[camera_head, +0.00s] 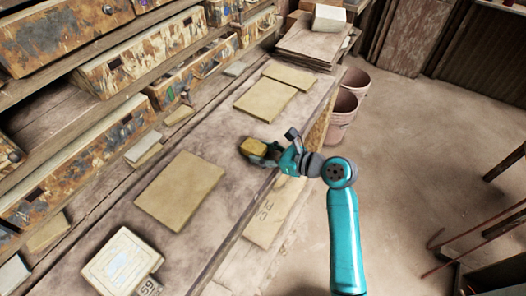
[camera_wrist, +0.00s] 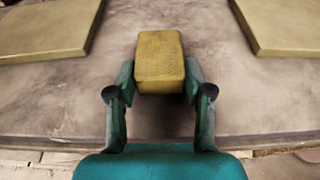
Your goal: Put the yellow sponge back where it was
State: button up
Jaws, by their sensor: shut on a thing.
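The yellow sponge (camera_head: 254,146) is a small block at the end of my arm, over the workbench (camera_head: 205,138) near its front edge. In the wrist view the sponge (camera_wrist: 160,62) sits between the two fingers of my gripper (camera_wrist: 160,84), one finger against each side. My gripper (camera_head: 270,152) is shut on it. I cannot tell whether the underside of the sponge touches the bench, as it is hidden.
A large tan tile (camera_head: 180,190) lies left of the sponge and another tan tile (camera_head: 262,100) lies beyond it. Rusty drawers (camera_head: 140,60) line the back. Pink buckets (camera_head: 343,115) stand on the floor. Bench between the tan tiles is clear.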

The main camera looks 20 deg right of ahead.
jog(key=o, duration=1.1)
jog(key=shift+r, duration=0.1)
jog(key=shift+s+d+r, duration=0.1)
jog(key=shift+s+d, duration=0.05)
jog(key=shift+s, duration=0.05)
jog(key=v, duration=1.1)
jog(key=shift+s+d, duration=0.1)
jog(key=shift+s, duration=0.1)
